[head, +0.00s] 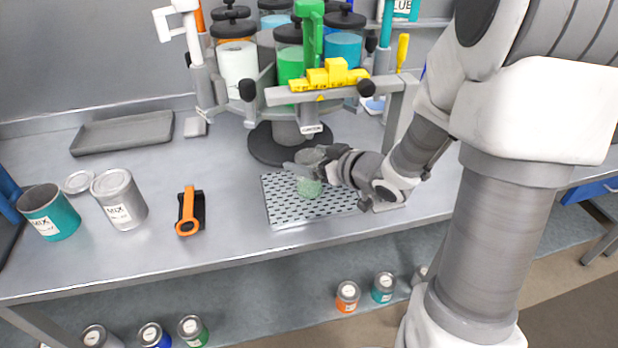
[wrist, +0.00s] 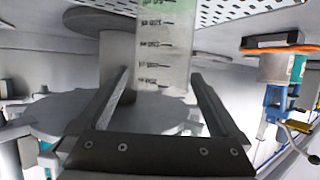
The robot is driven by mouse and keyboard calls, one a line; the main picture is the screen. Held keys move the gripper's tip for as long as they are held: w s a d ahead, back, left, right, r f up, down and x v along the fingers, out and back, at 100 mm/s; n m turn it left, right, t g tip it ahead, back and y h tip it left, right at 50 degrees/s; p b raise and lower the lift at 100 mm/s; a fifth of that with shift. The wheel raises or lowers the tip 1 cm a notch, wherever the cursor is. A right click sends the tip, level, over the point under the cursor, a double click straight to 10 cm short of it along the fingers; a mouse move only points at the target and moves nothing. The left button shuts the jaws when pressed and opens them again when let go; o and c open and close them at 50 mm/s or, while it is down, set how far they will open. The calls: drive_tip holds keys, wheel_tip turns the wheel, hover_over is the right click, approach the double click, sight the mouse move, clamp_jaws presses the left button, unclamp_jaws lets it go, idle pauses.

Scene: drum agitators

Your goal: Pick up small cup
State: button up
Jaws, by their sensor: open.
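The small cup (head: 309,188) is a clear, graduated cup with green at its lower part. It stands upright on the perforated grey tray (head: 283,217) beneath the drum agitator. In the wrist view, the cup (wrist: 165,45) shows its printed marks, with the tray (wrist: 222,12) at the top of the picture. My gripper (head: 304,169) is at the cup's upper part in the head view. In the wrist view my gripper (wrist: 160,77) is open, with one finger on each side of the cup. Gaps show beside the cup, and I cannot tell whether either finger touches it.
The bench between tool and tray is clear.

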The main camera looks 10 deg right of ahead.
sight(301, 156)
drive_tip(key=shift+x, duration=1.6)
drive_tip(key=shift+f, duration=0.1)
drive_tip(key=c, duration=1.4)
